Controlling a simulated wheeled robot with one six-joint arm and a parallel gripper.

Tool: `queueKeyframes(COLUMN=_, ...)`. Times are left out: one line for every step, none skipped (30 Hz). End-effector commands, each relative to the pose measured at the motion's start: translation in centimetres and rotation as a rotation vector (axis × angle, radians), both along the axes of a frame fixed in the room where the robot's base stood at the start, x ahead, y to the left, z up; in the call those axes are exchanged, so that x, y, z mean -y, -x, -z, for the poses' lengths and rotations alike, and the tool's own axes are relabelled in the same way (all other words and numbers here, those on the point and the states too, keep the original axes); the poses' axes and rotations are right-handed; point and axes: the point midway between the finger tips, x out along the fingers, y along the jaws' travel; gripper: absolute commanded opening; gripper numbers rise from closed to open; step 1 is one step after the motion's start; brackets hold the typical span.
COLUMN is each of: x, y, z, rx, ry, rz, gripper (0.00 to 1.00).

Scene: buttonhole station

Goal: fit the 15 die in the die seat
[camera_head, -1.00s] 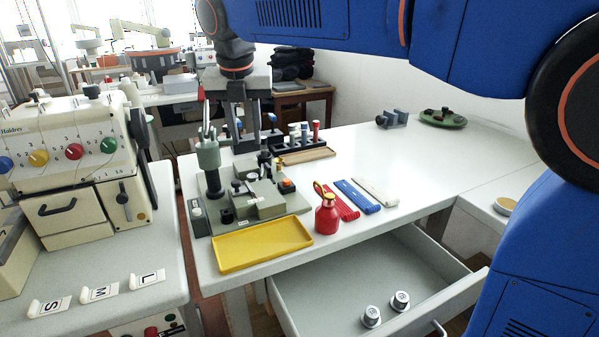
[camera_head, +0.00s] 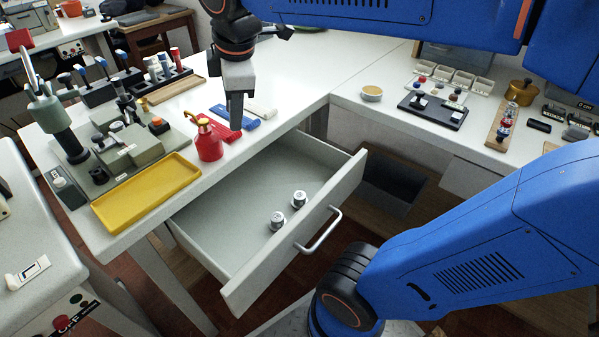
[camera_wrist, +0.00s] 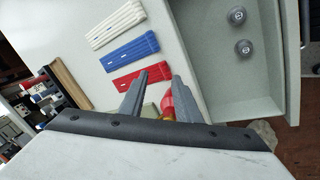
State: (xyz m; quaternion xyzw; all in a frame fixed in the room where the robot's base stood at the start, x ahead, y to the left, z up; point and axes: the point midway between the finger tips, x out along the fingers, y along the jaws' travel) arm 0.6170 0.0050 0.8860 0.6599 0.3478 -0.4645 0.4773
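Two silver round dies lie in the open drawer, a left die (camera_head: 278,220) and a right die (camera_head: 299,199). In the wrist view they show at the upper right, one die (camera_wrist: 237,15) above the other (camera_wrist: 244,47). Their marks are too small to read. The grey-green press (camera_head: 133,150) stands on the table at the left; its die seat cannot be made out clearly. My gripper (camera_head: 236,126) hangs above the table near the coloured strips, left of and behind the dies. In the wrist view its two fingers (camera_wrist: 160,80) are apart with nothing held between them.
The drawer (camera_head: 240,268) is pulled out below the table edge. A yellow tray (camera_head: 150,192), a red bottle (camera_head: 208,145) and red, blue and white strips (camera_head: 238,118) are near that edge. A black tray (camera_head: 433,110) stands on the right counter.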

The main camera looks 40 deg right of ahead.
Motion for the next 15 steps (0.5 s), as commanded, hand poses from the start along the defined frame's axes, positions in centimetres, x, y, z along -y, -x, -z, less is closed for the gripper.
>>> queueKeyframes(x=1.4, y=1.6, z=1.1, rx=0.008, ry=-0.04, rz=0.121, gripper=0.3)
queueKeyframes(x=2.0, y=2.4, z=1.9, rx=0.009, ry=-0.067, rz=0.194, gripper=0.3)
queueKeyframes(x=2.8, y=3.5, z=2.8, rx=0.015, ry=-0.103, rz=0.295, gripper=0.3)
queueKeyframes(x=3.3, y=4.3, z=3.5, rx=0.019, ry=-0.131, rz=0.37, gripper=0.3)
queueKeyframes(x=3.9, y=5.1, z=4.3, rx=0.021, ry=-0.159, rz=0.445, gripper=0.3)
queueKeyframes(x=4.5, y=6.2, z=5.3, rx=0.027, ry=-0.197, rz=0.543, gripper=0.3)
queueKeyframes(x=5.0, y=7.0, z=6.1, rx=0.032, ry=-0.223, rz=0.615, gripper=0.3)
queueKeyframes(x=5.4, y=7.7, z=6.8, rx=0.035, ry=-0.249, rz=0.685, gripper=0.3)
queueKeyframes(x=5.8, y=8.6, z=7.8, rx=0.04, ry=-0.283, rz=0.773, gripper=0.3)
queueKeyframes(x=6.2, y=9.3, z=8.5, rx=0.043, ry=-0.307, rz=0.834, gripper=0.3)
queueKeyframes(x=6.4, y=9.9, z=9.2, rx=0.045, ry=-0.33, rz=0.891, gripper=0.3)
queueKeyframes(x=6.7, y=10.6, z=9.9, rx=0.051, ry=-0.358, rz=0.96, gripper=0.3)
queueKeyframes(x=6.9, y=11.1, z=10.5, rx=0.052, ry=-0.375, rz=1.004, gripper=0.3)
queueKeyframes(x=7.0, y=11.5, z=10.9, rx=0.054, ry=-0.391, rz=1.043, gripper=0.3)
queueKeyframes(x=7.2, y=11.9, z=11.4, rx=0.056, ry=-0.409, rz=1.088, gripper=0.3)
